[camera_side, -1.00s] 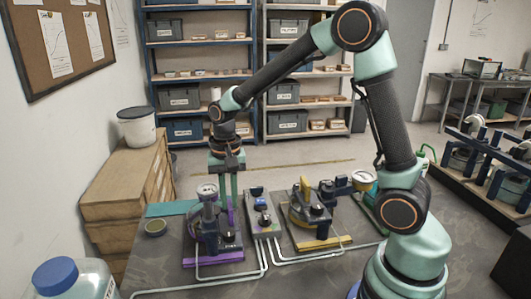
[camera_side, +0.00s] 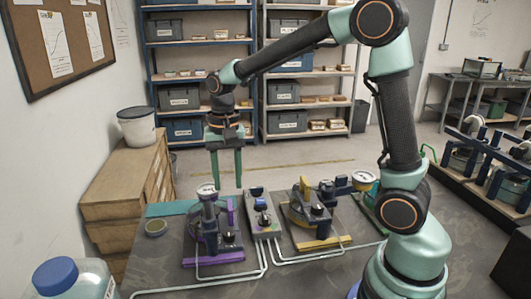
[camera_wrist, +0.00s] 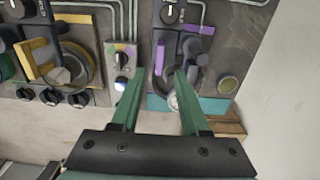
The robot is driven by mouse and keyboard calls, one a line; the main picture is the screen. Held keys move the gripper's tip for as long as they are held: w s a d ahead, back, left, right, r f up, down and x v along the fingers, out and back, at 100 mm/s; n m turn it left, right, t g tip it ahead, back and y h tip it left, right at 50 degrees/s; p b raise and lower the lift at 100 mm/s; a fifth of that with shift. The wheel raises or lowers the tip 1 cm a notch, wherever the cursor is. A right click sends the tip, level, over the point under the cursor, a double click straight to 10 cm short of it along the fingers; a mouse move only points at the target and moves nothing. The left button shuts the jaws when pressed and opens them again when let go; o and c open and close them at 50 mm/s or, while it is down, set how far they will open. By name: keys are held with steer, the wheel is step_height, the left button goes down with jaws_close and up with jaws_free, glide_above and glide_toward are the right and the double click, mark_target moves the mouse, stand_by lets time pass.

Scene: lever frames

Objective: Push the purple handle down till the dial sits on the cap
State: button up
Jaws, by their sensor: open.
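The purple lever frame stands on a base with a purple front strip (camera_side: 213,260), left of centre in the side view. Its purple handle (camera_side: 231,211) is upright at the frame's right side; it also shows in the wrist view (camera_wrist: 158,56). A round, pale-faced dial (camera_side: 206,190) sits at the top of the frame. I cannot make out the cap, or whether the dial touches it. My gripper (camera_side: 227,184) has two green fingers spread apart, empty, above and behind the frame. In the wrist view the fingertips (camera_wrist: 158,80) lie near the handle's end, with no contact visible.
A grey control box (camera_side: 263,215) stands right of the purple frame, and a yellow lever frame (camera_side: 309,218) beyond it. A gauge (camera_side: 363,181) stands farther right. Pale tubes (camera_side: 200,279) run across the table front. A small round tin (camera_side: 156,228) sits at left.

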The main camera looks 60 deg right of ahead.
step_height(320, 180, up, 6)
steer(key=shift+r, duration=0.15)
steer(key=shift+s, duration=0.1)
steer(key=s+n+t, duration=0.5)
steer(key=s+n, duration=0.4)
steer(key=s, duration=0.2)
steer(key=shift+a+r+t, duration=0.15)
steer(key=shift+a+t, duration=0.05)
steer(key=shift+t, duration=0.1)
